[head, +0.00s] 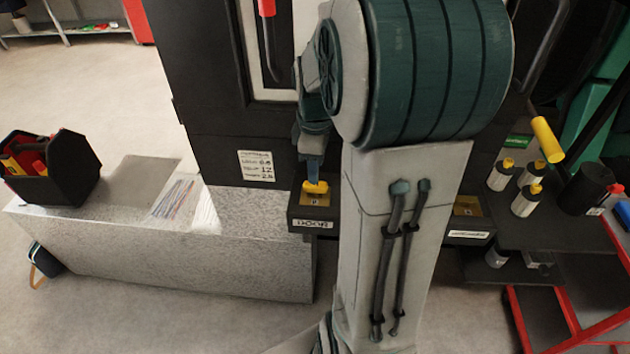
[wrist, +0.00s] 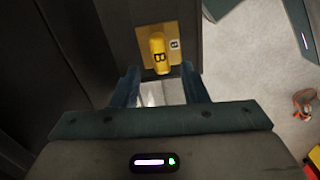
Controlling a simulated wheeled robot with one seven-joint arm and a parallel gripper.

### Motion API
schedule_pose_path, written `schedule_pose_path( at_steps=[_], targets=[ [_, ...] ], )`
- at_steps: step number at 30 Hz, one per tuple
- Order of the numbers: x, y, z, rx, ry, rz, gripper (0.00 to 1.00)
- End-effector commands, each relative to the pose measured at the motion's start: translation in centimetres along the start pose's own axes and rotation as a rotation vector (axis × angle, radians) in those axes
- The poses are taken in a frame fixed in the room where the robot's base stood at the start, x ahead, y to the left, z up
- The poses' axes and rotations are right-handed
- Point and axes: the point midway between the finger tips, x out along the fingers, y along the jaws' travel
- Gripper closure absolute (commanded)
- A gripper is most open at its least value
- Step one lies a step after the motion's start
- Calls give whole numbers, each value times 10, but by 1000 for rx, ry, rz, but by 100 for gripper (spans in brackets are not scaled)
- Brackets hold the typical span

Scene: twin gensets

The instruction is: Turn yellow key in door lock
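A yellow key (head: 315,187) sits in a brass lock plate on a dark box (head: 298,216) whose label seems to read "DOOR". In the wrist view the yellow key (wrist: 159,50) stands on its brass plate (wrist: 142,60), just past my fingertips and roughly centred between them. My gripper (wrist: 159,72) has its two blue fingers spread apart, with a gap on each side of the key. In the head view my gripper (head: 313,170) points down right at the key. Whether a finger touches the key I cannot tell.
A second dark box with a brass plate (head: 467,205) is right of my arm. A speckled bench (head: 250,262) stands left, with a black tool carrier (head: 62,170). White bottles (head: 501,174) and a yellow-handled item (head: 547,139) are at right. A dark cabinet (head: 205,90) stands behind the lock.

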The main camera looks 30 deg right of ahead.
Motion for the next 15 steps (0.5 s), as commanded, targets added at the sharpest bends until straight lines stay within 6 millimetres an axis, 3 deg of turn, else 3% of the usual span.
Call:
schedule_pose_path(
  at_steps=[2, 3, 9, 15],
  targets=[
    [1, 0, 0, -83, 0, 0, 60],
    [12, 0, 0, -92, 0, -2, 60],
    [40, 0, 0, -87, 0, -1, 60],
    [54, 0, 0, -86, 0, -1, 60]
  ],
)
